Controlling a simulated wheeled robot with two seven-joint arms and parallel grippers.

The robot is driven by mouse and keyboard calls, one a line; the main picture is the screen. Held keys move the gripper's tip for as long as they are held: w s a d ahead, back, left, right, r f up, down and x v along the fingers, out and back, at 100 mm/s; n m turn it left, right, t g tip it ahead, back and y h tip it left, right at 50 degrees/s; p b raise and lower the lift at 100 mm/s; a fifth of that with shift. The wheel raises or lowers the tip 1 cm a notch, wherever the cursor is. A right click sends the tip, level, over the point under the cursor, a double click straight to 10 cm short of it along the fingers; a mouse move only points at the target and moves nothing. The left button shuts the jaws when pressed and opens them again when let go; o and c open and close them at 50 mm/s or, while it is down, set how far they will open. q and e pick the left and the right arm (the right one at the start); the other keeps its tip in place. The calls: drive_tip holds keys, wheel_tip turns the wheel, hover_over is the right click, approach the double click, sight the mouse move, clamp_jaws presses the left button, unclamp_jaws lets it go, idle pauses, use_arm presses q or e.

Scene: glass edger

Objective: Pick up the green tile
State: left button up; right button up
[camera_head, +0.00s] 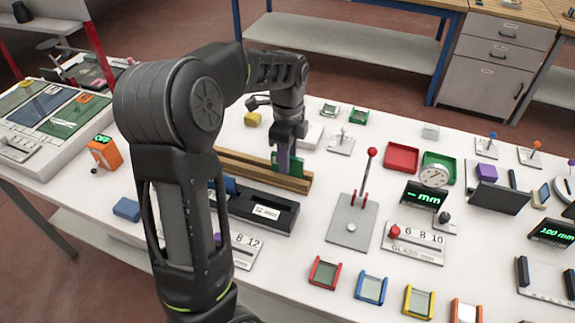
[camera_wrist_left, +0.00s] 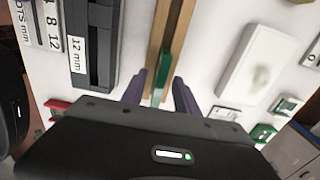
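The green tile (camera_head: 301,166) stands on edge in a slot of the wooden rack (camera_head: 240,169). In the left wrist view the green tile (camera_wrist_left: 162,71) is a narrow upright strip along the wooden rack (camera_wrist_left: 175,25). My left gripper (camera_head: 285,158) points down at the tile and hides part of it in the head view. In the left wrist view the fingers of my left gripper (camera_wrist_left: 160,92) are apart, one on each side of the tile, with a gap visible. Whether they touch it lower down is hidden. My right gripper is not in view.
A black fixture (camera_head: 262,212) marked 12 mm lies in front of the rack. A white block (camera_wrist_left: 257,62) lies beside it. A metal plate with a red-knobbed lever (camera_head: 370,153) stands to the right. Red (camera_head: 401,157) and green trays (camera_head: 440,160) lie farther right.

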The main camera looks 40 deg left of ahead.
use_arm(q)
drive_tip(key=shift+f, duration=0.35)
idle(0.3)
clamp_jaws()
idle(1.3)
